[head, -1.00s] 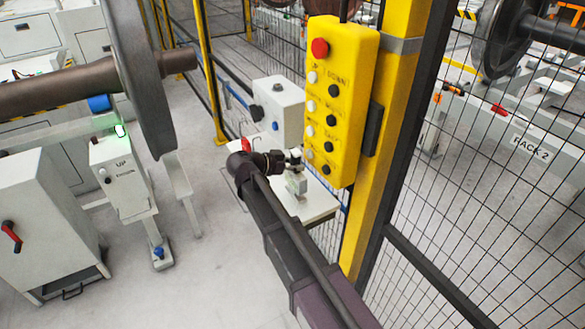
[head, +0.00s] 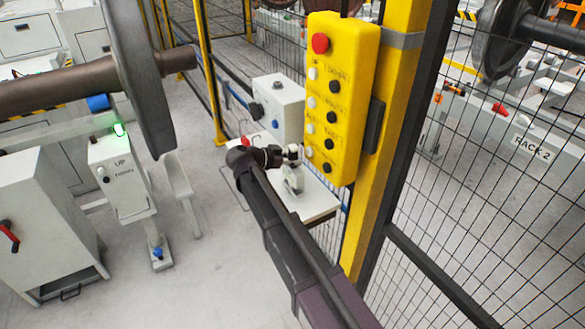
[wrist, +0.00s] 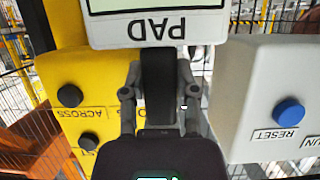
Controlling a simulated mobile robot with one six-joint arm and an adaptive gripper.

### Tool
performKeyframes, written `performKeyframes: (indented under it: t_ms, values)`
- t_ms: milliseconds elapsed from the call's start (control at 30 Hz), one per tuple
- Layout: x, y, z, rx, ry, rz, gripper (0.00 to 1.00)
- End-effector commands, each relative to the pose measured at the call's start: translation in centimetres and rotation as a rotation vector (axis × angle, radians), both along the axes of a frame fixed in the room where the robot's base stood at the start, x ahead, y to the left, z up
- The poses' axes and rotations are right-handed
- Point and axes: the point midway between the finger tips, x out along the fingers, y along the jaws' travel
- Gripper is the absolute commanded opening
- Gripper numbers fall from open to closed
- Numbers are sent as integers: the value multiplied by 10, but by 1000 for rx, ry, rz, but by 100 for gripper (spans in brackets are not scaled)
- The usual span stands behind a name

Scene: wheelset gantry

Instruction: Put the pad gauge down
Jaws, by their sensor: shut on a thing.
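The pad gauge (wrist: 160,28) is a white body with a dark handle, and its PAD label reads upside down in the wrist view. My gripper (wrist: 160,82) is shut on the dark handle between its two fingers. In the head view my gripper (head: 292,154) is at the end of my arm, beside the yellow button box. The pad gauge (head: 293,180) shows below it, in front of the small white table (head: 320,208). I cannot tell whether its lower end touches the table top.
A yellow button box (head: 338,100) hangs on a yellow post, close right of my gripper. A grey box (head: 278,108) stands behind the table; the wrist view shows a box with a blue RESET button (wrist: 288,112). Mesh fence (head: 480,190) is on the right.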

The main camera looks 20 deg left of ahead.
Motion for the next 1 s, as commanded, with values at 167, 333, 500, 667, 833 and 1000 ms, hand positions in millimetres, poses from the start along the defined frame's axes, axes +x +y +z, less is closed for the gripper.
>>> performKeyframes:
  t_ms: [167, 333, 500, 667, 833, 1000]
  values:
    - [0, 0, -18, -1, -1, 0, 0]
    - [0, 0, -22, -1, -1, 0, 0]
    - [0, 0, -21, -1, -1, 0, 0]
    - [0, 0, -21, -1, -1, 0, 0]
    - [0, 0, -26, -1, -1, 0, 0]
    - [0, 0, -24, 0, 0, 0, 73]
